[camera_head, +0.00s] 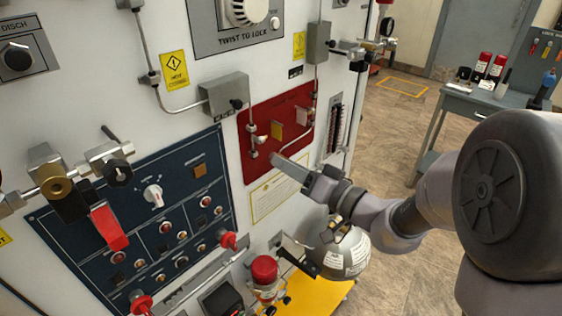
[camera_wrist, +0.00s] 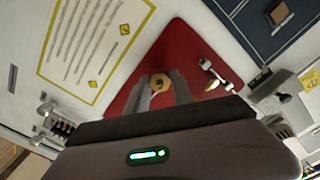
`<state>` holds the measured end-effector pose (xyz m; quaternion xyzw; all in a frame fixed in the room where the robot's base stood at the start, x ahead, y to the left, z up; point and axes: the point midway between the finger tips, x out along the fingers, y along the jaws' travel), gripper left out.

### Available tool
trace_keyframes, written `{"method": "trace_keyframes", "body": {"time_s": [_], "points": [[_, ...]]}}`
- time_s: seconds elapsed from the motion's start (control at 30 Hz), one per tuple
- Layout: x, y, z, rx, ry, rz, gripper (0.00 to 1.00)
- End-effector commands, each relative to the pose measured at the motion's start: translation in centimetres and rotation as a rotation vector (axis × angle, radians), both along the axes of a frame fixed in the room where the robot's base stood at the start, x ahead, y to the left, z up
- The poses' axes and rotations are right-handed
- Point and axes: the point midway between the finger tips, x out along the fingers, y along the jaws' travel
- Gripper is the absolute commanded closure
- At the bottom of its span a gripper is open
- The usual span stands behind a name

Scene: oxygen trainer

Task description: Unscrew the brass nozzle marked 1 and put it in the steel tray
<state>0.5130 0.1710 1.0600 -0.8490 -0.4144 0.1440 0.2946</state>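A round brass nozzle (camera_wrist: 160,82) shows on the red panel (camera_wrist: 186,40) in the wrist view. The two fingers of my gripper (camera_wrist: 161,92) stand either side of it. I cannot tell whether they touch it, and no number can be read on it. In the head view my gripper (camera_head: 278,160) reaches the lower part of the red panel (camera_head: 262,172), and its fingers hide whatever is between them. A second brass-coloured piece (camera_wrist: 217,84) sits by a white fitting to the right in the wrist view. I cannot make out the steel tray in either view.
A blue control panel (camera_head: 150,215) with knobs is left of my gripper. A round metal vessel (camera_head: 343,250) and a red-capped fitting (camera_head: 265,270) are below it. A grey table (camera_head: 470,103) with red cans stands at the right. Open floor (camera_head: 400,130) lies between.

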Motion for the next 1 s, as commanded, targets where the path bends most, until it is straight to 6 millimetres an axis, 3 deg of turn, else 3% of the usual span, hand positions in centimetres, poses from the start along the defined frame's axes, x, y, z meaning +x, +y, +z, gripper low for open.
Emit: {"method": "trace_keyframes", "body": {"time_s": [0.03, 0.1, 0.4, 0.8, 1.0], "points": [[0.0, 0.0, 0.1, 0.002, -0.002, -0.001, 0.64], [0.0, 0.0, 0.1, 0.002, -0.001, 0.000, 0.50], [0.0, -0.1, 0.0, 0.002, 0.001, -0.001, 0.50], [-2.3, -3.0, 0.0, 0.007, 0.008, -0.001, 0.50], [-2.4, -3.0, 0.1, 0.184, 0.236, 0.000, 0.50]]}}
